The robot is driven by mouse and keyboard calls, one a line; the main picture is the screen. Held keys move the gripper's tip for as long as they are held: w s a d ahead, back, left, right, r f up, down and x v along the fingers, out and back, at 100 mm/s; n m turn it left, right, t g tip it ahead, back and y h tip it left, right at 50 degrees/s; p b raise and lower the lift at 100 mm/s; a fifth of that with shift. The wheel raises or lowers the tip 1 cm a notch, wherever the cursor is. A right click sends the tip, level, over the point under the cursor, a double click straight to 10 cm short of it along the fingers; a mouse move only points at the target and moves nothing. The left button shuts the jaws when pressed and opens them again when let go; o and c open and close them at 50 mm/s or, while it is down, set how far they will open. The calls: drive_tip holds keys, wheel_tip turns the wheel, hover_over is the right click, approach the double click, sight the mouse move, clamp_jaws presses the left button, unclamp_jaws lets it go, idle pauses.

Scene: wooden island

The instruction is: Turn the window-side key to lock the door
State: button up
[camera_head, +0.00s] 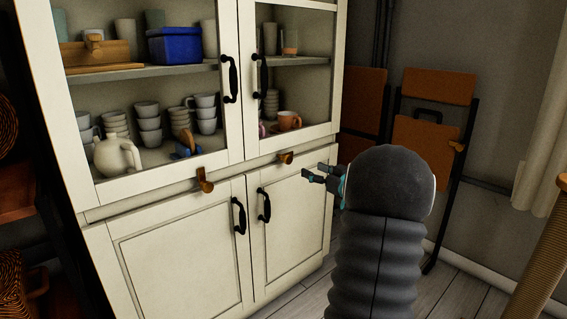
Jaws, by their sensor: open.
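A cream cabinet (180,205) with glass-fronted upper doors and solid lower doors stands on the left and centre. Two small brown key-like pieces sit on the band between the upper and lower doors. One brown key (285,158) is on the right, on the side of the curtain; the other brown key (205,180) is farther left. My gripper (314,171) is open and empty, a little right of the right-hand key and apart from it in the picture. Its fingers point left toward the cabinet; its depth from the cabinet front is hard to tell. My arm hides part of the room behind.
Black handles (264,204) stick out from the cabinet doors. Cups, a teapot (117,156) and a blue box (174,45) stand behind the glass. Brown folding chairs (427,140) lean at the right wall. A pale curtain (543,150) hangs at the far right.

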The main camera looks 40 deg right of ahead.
sight(290, 161)
drive_tip(key=shift+y, duration=0.3)
drive_tip(key=w, duration=0.8)
drive_tip(key=w+f, duration=0.1)
drive_tip(key=w, duration=0.4)
drive_tip(key=shift+a, duration=0.2)
clamp_jaws()
